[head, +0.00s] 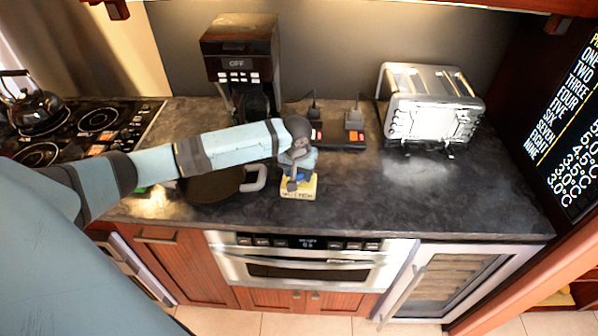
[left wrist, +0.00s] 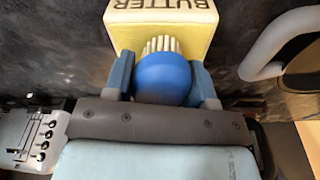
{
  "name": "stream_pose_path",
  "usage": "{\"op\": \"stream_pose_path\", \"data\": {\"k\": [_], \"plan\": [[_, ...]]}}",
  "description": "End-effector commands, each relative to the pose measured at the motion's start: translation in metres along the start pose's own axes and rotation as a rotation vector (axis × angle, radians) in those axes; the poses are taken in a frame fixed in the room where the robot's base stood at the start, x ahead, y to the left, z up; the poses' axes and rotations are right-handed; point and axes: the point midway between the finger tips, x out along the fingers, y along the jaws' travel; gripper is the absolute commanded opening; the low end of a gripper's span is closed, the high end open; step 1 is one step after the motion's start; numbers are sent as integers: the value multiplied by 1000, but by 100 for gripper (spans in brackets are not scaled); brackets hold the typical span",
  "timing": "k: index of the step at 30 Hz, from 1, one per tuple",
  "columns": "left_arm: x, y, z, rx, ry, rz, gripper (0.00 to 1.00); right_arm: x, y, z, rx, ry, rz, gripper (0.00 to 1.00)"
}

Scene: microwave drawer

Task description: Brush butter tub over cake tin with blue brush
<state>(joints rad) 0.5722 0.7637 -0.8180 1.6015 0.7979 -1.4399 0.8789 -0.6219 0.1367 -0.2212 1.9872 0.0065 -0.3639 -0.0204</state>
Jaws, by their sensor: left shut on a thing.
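My left gripper (head: 296,178) is over the counter and shut on the blue brush (left wrist: 163,80), with one finger on each side of its round blue body. The pale bristles point at the yellow butter tub (head: 299,190). The tub, lettered BUTTER, also shows in the left wrist view (left wrist: 200,20). The bristles overlap the tub's near side there; I cannot tell whether they touch it. The cake tin (head: 212,188), dark and round with a grey handle, sits left of the tub, partly hidden by my left arm. My right gripper is out of view.
A coffee maker (head: 240,62) and a power strip (head: 340,138) stand behind the tub. A silver toaster (head: 432,105) is at the back right. The stove with a kettle (head: 36,112) is at left. The counter's right front (head: 430,205) is clear.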

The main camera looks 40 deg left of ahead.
Motion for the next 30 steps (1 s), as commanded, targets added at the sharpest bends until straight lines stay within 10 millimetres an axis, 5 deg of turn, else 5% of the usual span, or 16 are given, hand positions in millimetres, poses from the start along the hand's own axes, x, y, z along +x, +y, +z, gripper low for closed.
{"op": "stream_pose_path", "data": {"k": [30], "plan": [[4, 0, 1, 0, 0, 0, 32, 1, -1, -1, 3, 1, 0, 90]]}}
